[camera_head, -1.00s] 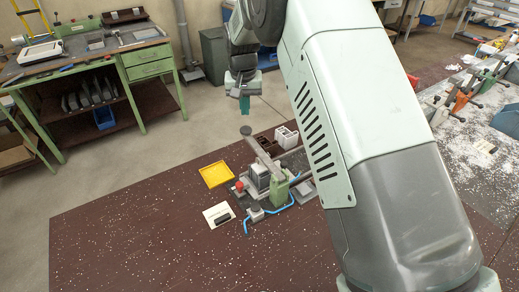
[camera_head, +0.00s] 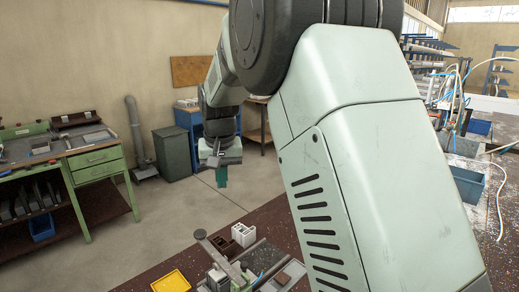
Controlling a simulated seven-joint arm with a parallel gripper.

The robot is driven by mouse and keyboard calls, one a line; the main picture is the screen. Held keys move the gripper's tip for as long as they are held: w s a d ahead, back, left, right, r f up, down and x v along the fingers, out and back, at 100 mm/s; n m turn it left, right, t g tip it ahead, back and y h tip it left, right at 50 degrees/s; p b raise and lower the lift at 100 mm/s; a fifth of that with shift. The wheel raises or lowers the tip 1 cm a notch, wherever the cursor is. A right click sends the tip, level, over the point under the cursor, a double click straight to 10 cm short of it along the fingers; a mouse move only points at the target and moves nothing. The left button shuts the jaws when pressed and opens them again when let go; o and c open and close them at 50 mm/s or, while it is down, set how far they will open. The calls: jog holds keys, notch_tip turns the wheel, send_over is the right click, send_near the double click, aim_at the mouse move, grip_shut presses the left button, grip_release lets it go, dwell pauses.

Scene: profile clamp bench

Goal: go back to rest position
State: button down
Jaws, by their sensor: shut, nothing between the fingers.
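My gripper (camera_head: 221,176) hangs in the air at the end of my arm, pointing down, above and behind the clamp bench. Its greenish fingers look closed with nothing held. The clamp fixture (camera_head: 222,262) with its lever sits at the bottom of the view, below my gripper and clear of it. Its lower part is cut off by the frame edge. My arm fills the right middle and hides what is behind it.
A yellow tray (camera_head: 171,282), a white block-like holder (camera_head: 244,235) and a brown holder (camera_head: 222,244) are on the dark speckled table (camera_head: 272,219). A green workbench (camera_head: 95,158) stands at left, a grey bin (camera_head: 171,153) behind. Blue bins are at right.

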jog(key=s+d+r+m+t, duration=0.1)
jog(key=s+d+r+t, duration=0.1)
jog(key=s+d+r, duration=1.15)
jog(key=s+d+f, duration=0.2)
jog(key=s+d, duration=0.2)
jog(key=s, duration=0.5)
jog(key=s+d+f+m+t, duration=0.1)
jog(key=s+d, duration=0.2)
jog(key=s, duration=0.6)
jog(key=shift+s+d+f+h, duration=0.2)
jog(key=shift+d+f+h, duration=0.15)
jog(key=shift+d+h, duration=0.05)
